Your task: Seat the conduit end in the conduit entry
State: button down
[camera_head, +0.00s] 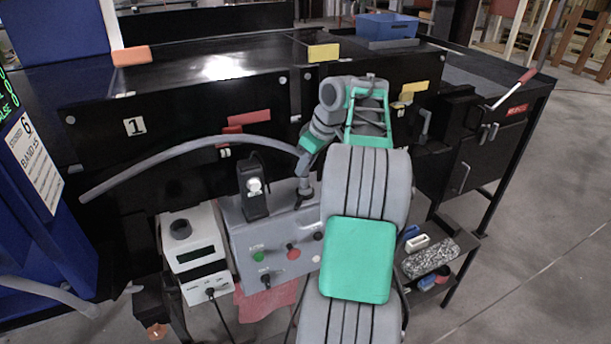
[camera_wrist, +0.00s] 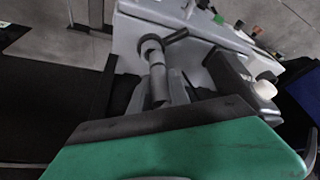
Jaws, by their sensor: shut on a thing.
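The grey conduit (camera_head: 190,150) arcs from the left across the dark cabinet front to my gripper (camera_head: 304,178). In the wrist view my gripper (camera_wrist: 160,90) is shut on the grey conduit end (camera_wrist: 157,82), with one finger on each side. The conduit end points at a dark round collar (camera_wrist: 151,46) by the grey control box, which looks like the conduit entry; it also shows at the box's top right edge in the head view (camera_head: 304,198). The end and collar are in line and very close. I cannot tell whether the end is inside it.
The grey control box (camera_head: 240,238) has buttons on its face and a black device (camera_head: 253,190) on top, left of my gripper. A white meter (camera_head: 193,245) stands further left. The black cabinet (camera_head: 190,100) rises behind. A low shelf with small parts (camera_head: 425,262) is at right.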

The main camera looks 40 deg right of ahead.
aim_at(305, 175)
jog(key=shift+w+d+f, duration=0.2)
jog(key=shift+w+f, duration=0.05)
jog(key=shift+w+d+f, duration=0.1)
jog(key=shift+w+f, duration=0.05)
jog(key=shift+f, duration=0.85)
jog(key=shift+w+d+f, duration=0.1)
jog(key=shift+f, duration=0.85)
jog(key=shift+f, duration=0.2)
jog(key=c, duration=1.2)
grip_release()
jog(key=shift+c, duration=0.2)
